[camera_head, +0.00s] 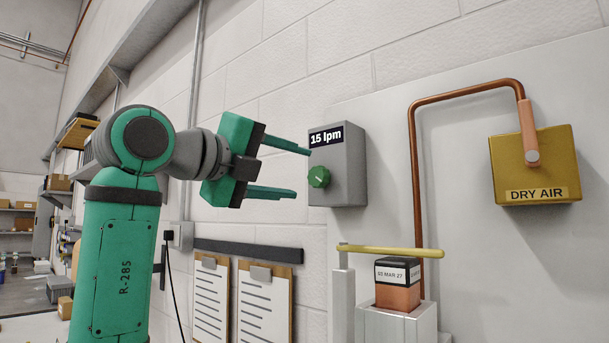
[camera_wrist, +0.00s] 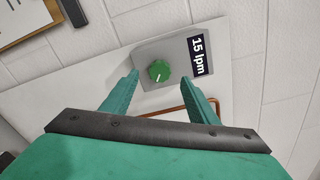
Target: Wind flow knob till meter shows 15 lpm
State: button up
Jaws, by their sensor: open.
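The green flow knob (camera_head: 319,177) sits on the front of a grey meter box (camera_head: 347,170) on the wall. The meter display (camera_head: 326,136) reads 15 lpm. The knob also shows in the wrist view (camera_wrist: 159,71), with a pale pointer line on it, and the display there (camera_wrist: 198,56) reads 15 lpm too. My gripper (camera_head: 302,172) is open in front of the box. In the wrist view its two green fingers (camera_wrist: 166,92) stand on either side of the knob, apart from it, with nothing between them.
A copper pipe (camera_head: 412,180) runs to a yellow DRY AIR box (camera_head: 535,166) at right. Below are a yellow lever (camera_head: 390,250) and a dated block (camera_head: 397,285) on a pale stand. Two clipboards (camera_head: 263,305) hang below my gripper.

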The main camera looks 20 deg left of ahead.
jog(key=v, duration=0.5)
dwell(0.5)
